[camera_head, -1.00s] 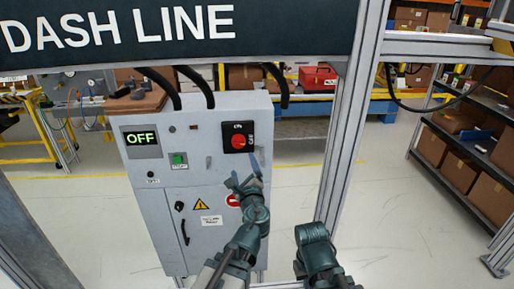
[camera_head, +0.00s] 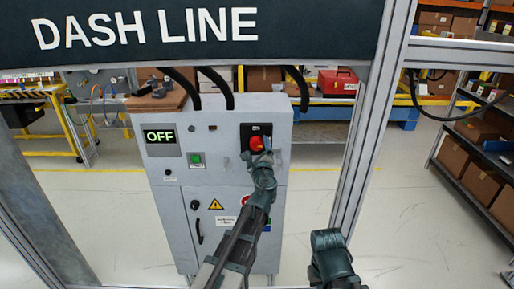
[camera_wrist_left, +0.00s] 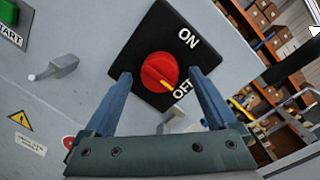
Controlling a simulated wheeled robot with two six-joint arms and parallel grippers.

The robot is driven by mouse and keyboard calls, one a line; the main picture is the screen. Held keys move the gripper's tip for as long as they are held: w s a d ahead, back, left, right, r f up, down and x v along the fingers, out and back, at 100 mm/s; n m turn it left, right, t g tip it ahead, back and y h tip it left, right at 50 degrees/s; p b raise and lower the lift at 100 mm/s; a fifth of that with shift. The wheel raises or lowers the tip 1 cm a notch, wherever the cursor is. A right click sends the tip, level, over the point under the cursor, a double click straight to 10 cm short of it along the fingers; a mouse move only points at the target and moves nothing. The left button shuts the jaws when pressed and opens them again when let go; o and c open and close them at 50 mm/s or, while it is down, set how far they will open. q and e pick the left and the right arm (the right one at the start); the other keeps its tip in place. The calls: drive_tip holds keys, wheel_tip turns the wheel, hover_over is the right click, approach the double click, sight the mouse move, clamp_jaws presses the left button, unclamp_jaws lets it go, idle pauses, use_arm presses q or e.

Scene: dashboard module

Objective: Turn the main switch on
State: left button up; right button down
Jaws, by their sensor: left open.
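The main switch is a red rotary knob (camera_wrist_left: 160,72) on a black plate (camera_wrist_left: 192,58) marked ON and OFF. In the left wrist view its yellow mark points toward OFF. In the head view the knob (camera_head: 257,144) sits at the upper right of the grey cabinet (camera_head: 222,172). My left gripper (camera_wrist_left: 163,97) is open, one blue-grey finger on each side of the knob; contact cannot be told. In the head view the left gripper (camera_head: 262,158) covers the lower part of the plate. My right arm (camera_head: 330,255) shows at the bottom, its fingertips not clearly visible.
The cabinet display (camera_head: 160,136) reads OFF in green. A green START button (camera_head: 196,159) sits left of the switch, with a dark door handle (camera_head: 199,232) below. A metal frame post (camera_head: 365,130) stands right of the cabinet. Open floor lies beyond it.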

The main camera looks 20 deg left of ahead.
use_arm(q)
drive_tip(key=shift+w+a, duration=0.2)
drive_tip(key=shift+w, duration=0.35)
